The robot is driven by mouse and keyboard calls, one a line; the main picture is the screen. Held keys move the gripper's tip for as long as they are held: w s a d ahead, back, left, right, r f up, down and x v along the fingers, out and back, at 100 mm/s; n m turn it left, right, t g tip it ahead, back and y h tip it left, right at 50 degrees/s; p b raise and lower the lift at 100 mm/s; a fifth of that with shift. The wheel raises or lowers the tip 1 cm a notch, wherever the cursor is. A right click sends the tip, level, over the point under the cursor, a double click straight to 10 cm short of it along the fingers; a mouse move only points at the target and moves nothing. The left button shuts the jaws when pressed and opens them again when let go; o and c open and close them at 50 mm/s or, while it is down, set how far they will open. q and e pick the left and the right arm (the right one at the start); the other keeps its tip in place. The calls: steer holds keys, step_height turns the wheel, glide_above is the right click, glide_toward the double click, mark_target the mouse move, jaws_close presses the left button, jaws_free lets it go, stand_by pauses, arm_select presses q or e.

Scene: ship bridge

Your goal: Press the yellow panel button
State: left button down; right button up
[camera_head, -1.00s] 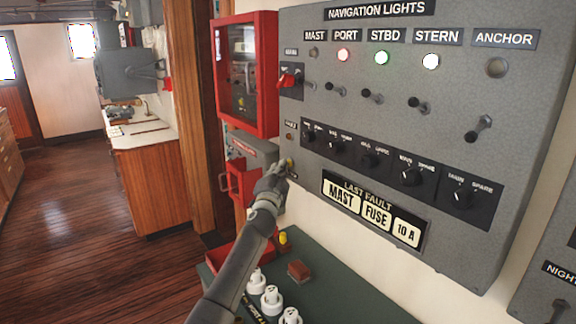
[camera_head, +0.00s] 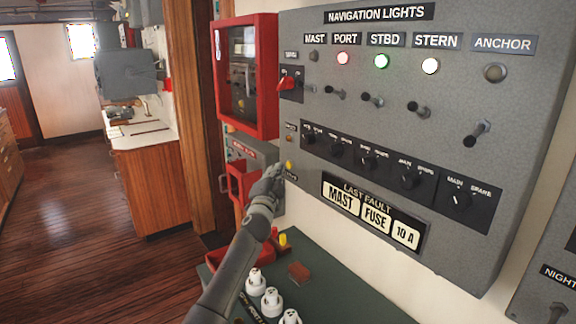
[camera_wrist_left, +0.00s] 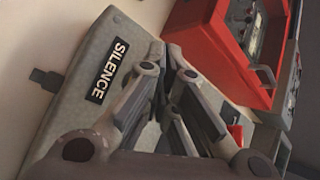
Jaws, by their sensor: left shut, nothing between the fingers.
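The yellow button (camera_head: 289,165) is low on the left edge of the grey navigation lights panel (camera_head: 470,90). My left gripper (camera_head: 280,170) is shut and empty, with its fingertips just left of the button and slightly below it. A small gap seems to show between tips and button, but contact is hard to judge. In the left wrist view the shut fingers (camera_wrist_left: 168,52) lie in front of the panel's lower corner, beside a SILENCE label (camera_wrist_left: 107,71). The button is hidden behind the fingers there. My right gripper is not in view.
Below is a green-topped surface (camera_head: 345,295) with white fuses (camera_head: 271,300) and a brown block (camera_head: 299,271). Open wooden floor lies at left.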

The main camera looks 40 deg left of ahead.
arm_select(q)
steer(key=s+p, duration=0.1)
steer(key=s, duration=0.1)
steer(key=s+a+p, duration=0.1)
steer(key=s, duration=0.1)
steer(key=shift+s+a, duration=0.2)
steer(key=shift+s, duration=0.15)
stand_by(0.8)
